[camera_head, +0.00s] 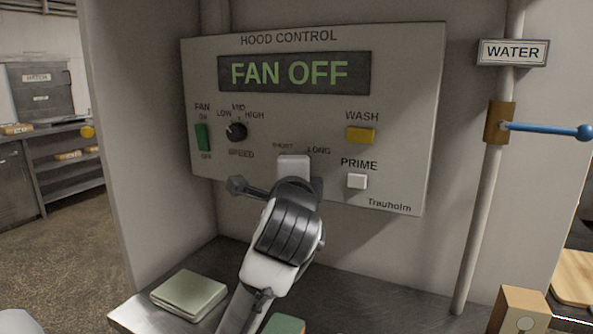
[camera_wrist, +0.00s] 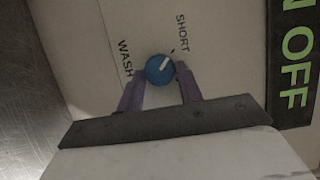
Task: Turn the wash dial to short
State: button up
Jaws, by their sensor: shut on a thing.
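The wash dial (camera_wrist: 154,74) is a small blue round knob with a white pointer line, seen in the wrist view. The pointer slants up and right, roughly toward the tick by the SHORT label (camera_wrist: 182,33); whether it lines up exactly I cannot tell. My gripper (camera_wrist: 163,77) is shut on the dial, one finger on each side. In the head view my arm and gripper stand in front of the lower middle of the hood control panel (camera_head: 412,100) and hide the dial. The SHORT and LONG labels show just above.
On the panel are a green fan switch (camera_head: 202,137), a black speed knob (camera_head: 236,131), a yellow wash button (camera_head: 360,135) and a white prime button (camera_head: 357,181). The display (camera_head: 292,73) reads FAN OFF. A blue water lever (camera_head: 548,130) sticks out at the right.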

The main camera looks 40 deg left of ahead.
jog(key=shift+r, duration=0.1)
dwell(0.3)
jog(key=o, duration=1)
jog(key=b+v, duration=0.2)
jog(key=v, duration=1.1)
jog(key=shift+s+d, duration=0.25)
jog(key=shift+s, duration=0.1)
